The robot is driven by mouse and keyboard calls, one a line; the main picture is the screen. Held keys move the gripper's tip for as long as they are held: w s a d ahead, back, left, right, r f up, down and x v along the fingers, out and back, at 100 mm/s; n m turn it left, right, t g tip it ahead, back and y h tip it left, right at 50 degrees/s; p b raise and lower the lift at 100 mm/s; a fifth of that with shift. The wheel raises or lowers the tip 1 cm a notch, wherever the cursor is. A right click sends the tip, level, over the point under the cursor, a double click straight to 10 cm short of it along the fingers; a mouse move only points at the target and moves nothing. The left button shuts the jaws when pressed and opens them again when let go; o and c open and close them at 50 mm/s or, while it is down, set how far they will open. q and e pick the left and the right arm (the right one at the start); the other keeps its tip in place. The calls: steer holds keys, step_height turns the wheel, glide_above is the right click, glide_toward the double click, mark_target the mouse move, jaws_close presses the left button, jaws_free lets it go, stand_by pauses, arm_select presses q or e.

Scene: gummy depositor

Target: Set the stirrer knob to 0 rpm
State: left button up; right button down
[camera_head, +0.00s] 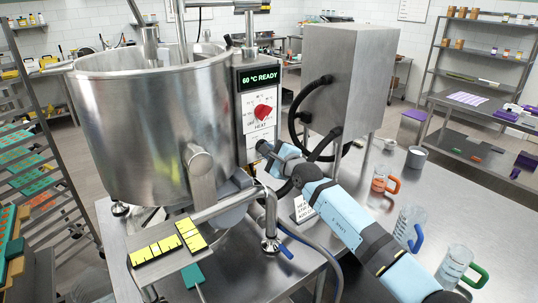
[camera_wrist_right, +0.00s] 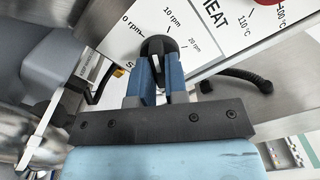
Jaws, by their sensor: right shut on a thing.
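The black stirrer knob (camera_wrist_right: 157,46) sits on the white panel in the right wrist view, with labels 0 rpm, 10 rpm and 20 rpm around it. My right gripper (camera_wrist_right: 158,72) is shut on this knob, one blue finger on each side. I cannot tell surely which label the knob points to. In the head view my right gripper (camera_head: 268,149) reaches the lower part of the control panel (camera_head: 256,85), below the red heat knob (camera_head: 263,112), and largely hides the stirrer knob. My left gripper is not in view.
The steel kettle (camera_head: 150,115) stands left of the panel, with an outlet pipe (camera_head: 235,203) below. A steel box (camera_head: 345,80) with black hoses is behind my right arm. Measuring cups, one an orange-handled cup (camera_head: 380,180), stand at the right on the steel table.

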steer(key=shift+n+b, duration=2.9)
steer(key=shift+n, duration=0.2)
steer(key=c, duration=1.1)
jaws_free()
steer(key=shift+c, duration=0.2)
